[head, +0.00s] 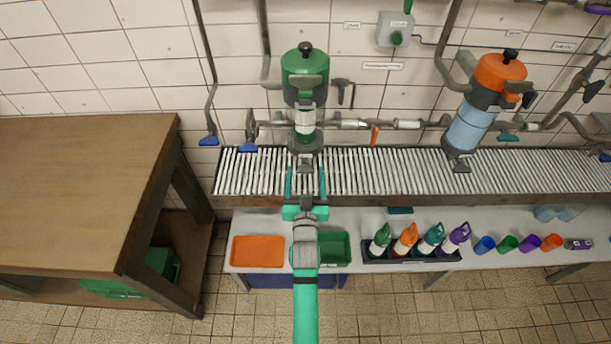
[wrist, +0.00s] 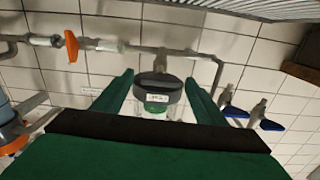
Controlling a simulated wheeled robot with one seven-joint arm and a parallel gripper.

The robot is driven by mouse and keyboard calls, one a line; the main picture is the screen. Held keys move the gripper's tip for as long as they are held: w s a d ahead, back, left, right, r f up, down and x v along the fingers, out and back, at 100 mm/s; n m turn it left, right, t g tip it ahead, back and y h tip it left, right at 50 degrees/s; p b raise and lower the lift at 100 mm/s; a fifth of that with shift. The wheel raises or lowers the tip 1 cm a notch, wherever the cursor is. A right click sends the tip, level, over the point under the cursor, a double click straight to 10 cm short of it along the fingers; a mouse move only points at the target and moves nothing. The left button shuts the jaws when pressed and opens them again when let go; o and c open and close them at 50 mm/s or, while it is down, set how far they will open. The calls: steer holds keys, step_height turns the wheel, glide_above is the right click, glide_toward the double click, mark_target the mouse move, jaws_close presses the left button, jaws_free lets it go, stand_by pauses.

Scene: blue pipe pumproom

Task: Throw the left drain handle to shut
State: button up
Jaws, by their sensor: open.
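Two blue handles hang on thin pipes at the left in the head view, one further left (head: 208,140) and one nearer the green pump (head: 248,147). They also show at the right of the wrist view (wrist: 235,112). An orange handle (head: 375,135) hangs under the pipe right of the green pump, and a teal handle (head: 507,137) is further right. I cannot read which one is the left drain handle. My gripper (head: 305,182) is open and empty above the slatted ledge, apart from these handles. In the wrist view the green pump (wrist: 158,97) appears between its fingers.
The green pump (head: 304,75) and an orange-and-blue pump (head: 474,115) stand along the wall above the slatted ledge (head: 400,172). Below are an orange tray (head: 257,251), a green bin (head: 335,249) and a bottle rack (head: 410,255). A wooden table (head: 80,190) fills the left.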

steer(key=s, duration=1)
steer(key=shift+s, duration=0.4)
steer(key=s+f+g, duration=0.1)
steer(key=s+f, duration=0.1)
steer(key=s, duration=0.8)
steer(key=s+f, duration=0.2)
steer(key=s, duration=0.8)
steer(key=s+r+g, duration=0.1)
steer(key=s+r, duration=0.3)
steer(key=s, duration=1.1)
steer(key=shift+g, duration=0.3)
